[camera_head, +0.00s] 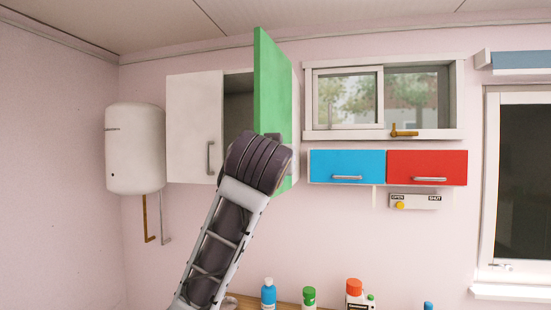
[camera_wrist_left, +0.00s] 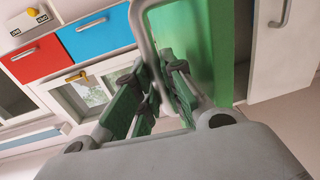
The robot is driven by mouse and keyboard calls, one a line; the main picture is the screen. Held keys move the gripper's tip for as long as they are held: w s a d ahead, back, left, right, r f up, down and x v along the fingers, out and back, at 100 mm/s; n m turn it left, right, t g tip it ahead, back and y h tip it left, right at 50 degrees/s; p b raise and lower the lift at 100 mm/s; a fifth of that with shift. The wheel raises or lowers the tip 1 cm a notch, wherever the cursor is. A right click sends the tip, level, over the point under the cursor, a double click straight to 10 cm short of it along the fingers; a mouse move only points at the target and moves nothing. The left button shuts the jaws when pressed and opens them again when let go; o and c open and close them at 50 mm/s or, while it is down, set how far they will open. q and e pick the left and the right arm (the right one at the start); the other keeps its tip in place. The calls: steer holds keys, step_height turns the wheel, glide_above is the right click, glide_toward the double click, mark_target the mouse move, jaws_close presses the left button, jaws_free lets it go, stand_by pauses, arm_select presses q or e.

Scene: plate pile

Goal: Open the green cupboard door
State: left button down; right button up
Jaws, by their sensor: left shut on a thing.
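The green cupboard door (camera_head: 272,90) stands swung out from the wall cupboard, and the dark interior (camera_head: 238,108) shows to its left. In the left wrist view the green door (camera_wrist_left: 215,45) is close beyond the fingers, with its grey bar handle (camera_wrist_left: 143,32) running down between them. My left gripper (camera_wrist_left: 160,92) is shut on this handle. In the head view my left arm rises from below to the door's lower part, and its wrist hides the fingers and handle. My right gripper is in neither view.
A white cupboard door (camera_head: 194,125) is closed left of the opening. A white boiler (camera_head: 135,148) hangs further left. Blue (camera_head: 346,165) and red (camera_head: 427,167) cabinet fronts and a window (camera_head: 345,98) are to the right. Several bottles, one with a green cap (camera_head: 309,297), stand below.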

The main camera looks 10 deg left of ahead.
arm_select(q)
steer(key=shift+d, duration=0.65)
steer(key=c, duration=1.8)
jaws_free()
steer(key=shift+o, duration=0.2)
steer(key=shift+s, duration=0.1)
steer(key=s, duration=1.1)
steer(key=shift+s+d, duration=0.2)
steer(key=shift+s, duration=0.2)
